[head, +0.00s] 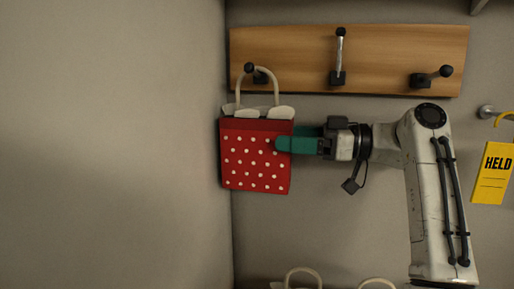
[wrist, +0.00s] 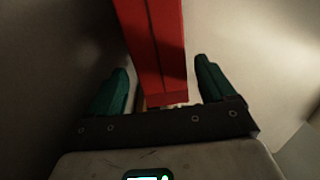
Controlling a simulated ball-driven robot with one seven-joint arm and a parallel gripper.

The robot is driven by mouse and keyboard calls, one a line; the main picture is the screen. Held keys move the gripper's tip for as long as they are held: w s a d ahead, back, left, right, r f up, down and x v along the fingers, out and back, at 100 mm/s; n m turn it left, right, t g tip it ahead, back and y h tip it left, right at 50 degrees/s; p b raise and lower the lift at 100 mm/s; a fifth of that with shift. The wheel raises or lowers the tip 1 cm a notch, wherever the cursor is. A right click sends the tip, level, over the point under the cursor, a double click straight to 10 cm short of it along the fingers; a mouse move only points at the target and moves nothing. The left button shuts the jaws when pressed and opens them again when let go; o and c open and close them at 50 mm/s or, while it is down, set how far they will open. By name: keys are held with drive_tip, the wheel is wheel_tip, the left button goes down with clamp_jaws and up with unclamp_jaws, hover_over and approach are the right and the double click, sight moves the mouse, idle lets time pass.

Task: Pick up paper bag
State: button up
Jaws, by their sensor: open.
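The paper bag (head: 255,165) is red with white dots and white handles, and it hangs by a handle from the left hook of a wooden rack. My gripper (head: 283,145) reaches in from the right at the bag's upper right edge, its green fingertip overlapping the bag's front in the head view. In the wrist view the bag's red narrow side (wrist: 155,50) stands between the two spread green fingers (wrist: 160,85), with a gap to each finger. The gripper is open. The bag's far side is hidden.
The wooden rack (head: 300,50) has three dark hooks, the middle (head: 338,60) and right (head: 430,77) ones empty. A wall stands close to the bag's left. A yellow "HELD" tag (head: 492,172) hangs at right. White handles (head: 303,275) show at the bottom edge.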

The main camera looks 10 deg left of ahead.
sight(265, 133)
drive_tip(key=a+p, duration=0.1)
drive_tip(key=a, duration=0.3)
drive_tip(key=a+p, duration=0.1)
drive_tip(key=shift+a+r+p, duration=0.25)
drive_tip(key=shift+a+p, duration=0.1)
drive_tip(key=shift+a, duration=0.05)
drive_tip(key=c, duration=1.1)
drive_tip(key=shift+c, duration=0.2)
drive_tip(key=shift+s+r, duration=0.1)
drive_tip(key=shift+s, duration=0.05)
drive_tip(key=shift+s+r+b, duration=0.1)
drive_tip(key=shift+s+b, duration=0.05)
drive_tip(key=shift+b, duration=0.35)
wheel_tip(265, 133, up, 7)
drive_tip(key=shift+s+d+f+b, duration=0.1)
drive_tip(key=shift+s+b, duration=0.05)
drive_tip(key=shift+b, duration=0.95)
drive_tip(key=s+d+b, duration=0.3)
drive_tip(key=s+b, duration=0.3)
drive_tip(key=s, duration=1.3)
